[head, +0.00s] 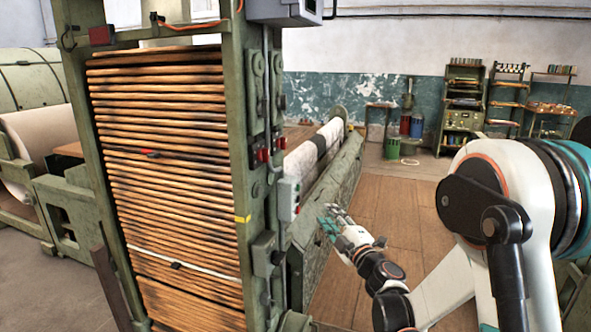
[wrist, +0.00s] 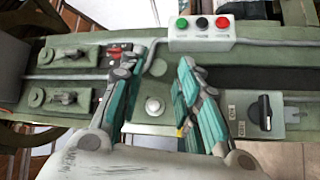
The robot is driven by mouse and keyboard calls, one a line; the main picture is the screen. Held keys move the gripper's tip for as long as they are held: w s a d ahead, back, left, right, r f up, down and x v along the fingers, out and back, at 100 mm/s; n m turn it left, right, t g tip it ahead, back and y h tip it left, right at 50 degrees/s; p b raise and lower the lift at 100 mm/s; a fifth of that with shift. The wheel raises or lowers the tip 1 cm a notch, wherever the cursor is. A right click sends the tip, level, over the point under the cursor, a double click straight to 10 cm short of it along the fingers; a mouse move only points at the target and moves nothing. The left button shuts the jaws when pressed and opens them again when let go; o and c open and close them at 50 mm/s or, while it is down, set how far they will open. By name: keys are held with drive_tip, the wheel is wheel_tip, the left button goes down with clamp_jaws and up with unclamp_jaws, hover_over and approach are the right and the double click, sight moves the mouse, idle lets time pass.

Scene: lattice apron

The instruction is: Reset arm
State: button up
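My gripper (head: 334,222) is at the end of my arm, right of the green machine post in the head view. In the wrist view my gripper (wrist: 157,75) has its two teal-and-grey fingers spread apart, with nothing between them. Behind the gap is a green panel with a round silver button (wrist: 154,106). I cannot tell how far the fingertips are from the panel.
A tall green frame (head: 245,130) with stacked brown slats (head: 165,130) stands at left. A box with green, black and red buttons (wrist: 202,32) and a black rotary switch (wrist: 264,112) are near my fingers. Wooden floor (head: 405,200) is open behind; shelves (head: 463,105) stand at the back.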

drive_tip(key=s+d+r+m+h, duration=0.4)
drive_tip(key=d+r+m+h, duration=0.25)
drive_tip(key=d+r, duration=0.2)
drive_tip(key=s+d+r+m+g+h, duration=0.2)
drive_tip(key=s+d+m+h, duration=0.2)
drive_tip(key=s+m, duration=0.3)
drive_tip(key=s+a+f+m+g+y, duration=0.1)
drive_tip(key=s+f+m+g, duration=0.2)
drive_tip(key=s, duration=1.1)
drive_tip(key=s+a+f+m+g+y, duration=0.1)
drive_tip(key=s+f+m+g, duration=0.2)
drive_tip(key=s+f, duration=0.6)
drive_tip(key=s+g, duration=0.2)
drive_tip(key=s, duration=0.4)
drive_tip(key=shift+s+a+g, duration=0.2)
drive_tip(key=shift+a+g, duration=0.1)
drive_tip(key=shift+g, duration=0.1)
drive_tip(key=shift+y, duration=0.25)
